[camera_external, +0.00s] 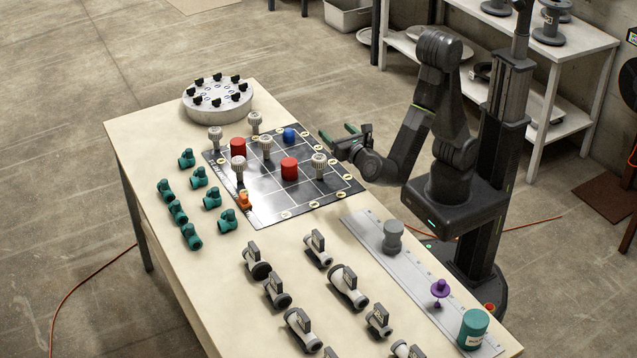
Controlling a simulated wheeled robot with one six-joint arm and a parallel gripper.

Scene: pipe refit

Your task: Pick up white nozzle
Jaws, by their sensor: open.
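Several whitish-grey ribbed pieces, which may be the nozzles, stand upright at the dark gridded board (330,184). One white nozzle (319,166) is on the board's right part, nearest my gripper. Others stand at the middle (266,148), the left part (238,169), and the far edge (254,122) and far left corner (215,138). I cannot tell which one is meant. My gripper (338,134) is open and empty, its green-tipped fingers apart, above and beyond the board's right edge, touching none of them.
Red cylinders (289,169), a blue piece (289,135) and an orange piece (244,199) are on the board. Teal fittings (198,177) lie left of it. Grey-handled valves (348,285) fill the front. A round grey fixture (217,100) stands at the back; a rail (420,275) lies right.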

